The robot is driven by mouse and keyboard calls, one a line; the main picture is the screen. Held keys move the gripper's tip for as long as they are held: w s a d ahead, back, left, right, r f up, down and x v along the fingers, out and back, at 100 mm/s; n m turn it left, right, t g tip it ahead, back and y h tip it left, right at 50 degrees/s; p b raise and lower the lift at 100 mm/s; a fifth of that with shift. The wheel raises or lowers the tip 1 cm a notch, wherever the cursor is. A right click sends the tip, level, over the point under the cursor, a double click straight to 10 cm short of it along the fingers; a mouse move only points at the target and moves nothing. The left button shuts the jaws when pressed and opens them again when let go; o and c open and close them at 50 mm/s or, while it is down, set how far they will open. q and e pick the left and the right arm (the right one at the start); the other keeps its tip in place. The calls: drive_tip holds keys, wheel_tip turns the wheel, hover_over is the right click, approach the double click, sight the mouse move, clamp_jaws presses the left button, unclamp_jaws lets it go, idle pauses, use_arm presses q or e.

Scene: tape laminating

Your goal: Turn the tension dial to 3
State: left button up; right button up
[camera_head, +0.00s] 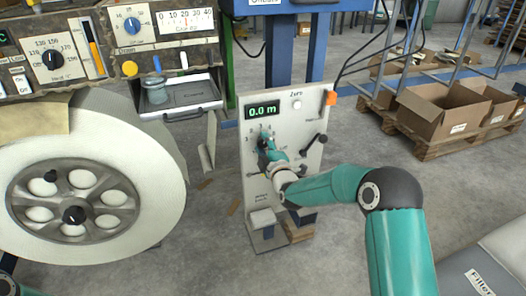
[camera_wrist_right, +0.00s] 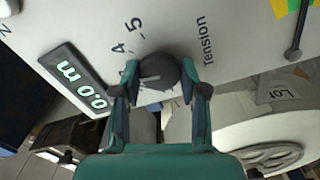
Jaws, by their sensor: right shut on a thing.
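The tension dial (camera_wrist_right: 158,72) is a dark round knob on the light panel (camera_head: 307,124), beside the word Tension. In the right wrist view it sits between the fingertips of my right gripper (camera_wrist_right: 160,80), which is shut on it. The marks 4 and 5 show beside the knob; my finger covers part of the scale. A pale line on the knob points roughly left in that view, but I cannot tell which number it meets. In the head view the right gripper (camera_head: 268,148) reaches the panel's dial and mostly hides it. My left gripper is not in view.
A green display (camera_head: 263,110) on the panel reads 0.0 m. An orange-topped part (camera_head: 330,98) and a black lever (camera_head: 315,143) sit at the panel's right. A big white roll (camera_head: 150,165) stands to the left. Cardboard boxes (camera_head: 437,118) lie on a pallet at the back right.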

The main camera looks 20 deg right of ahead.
drive_tip(key=shift+a+f+n+b, duration=0.3)
drive_tip(key=shift+n+b, duration=0.15)
drive_tip(key=shift+n, duration=0.45)
drive_tip(key=o, duration=1.1)
drive_tip(key=shift+d+r, duration=0.1)
drive_tip(key=shift+r, duration=0.05)
drive_tip(key=s, duration=1.2)
drive_tip(key=shift+d, duration=0.2)
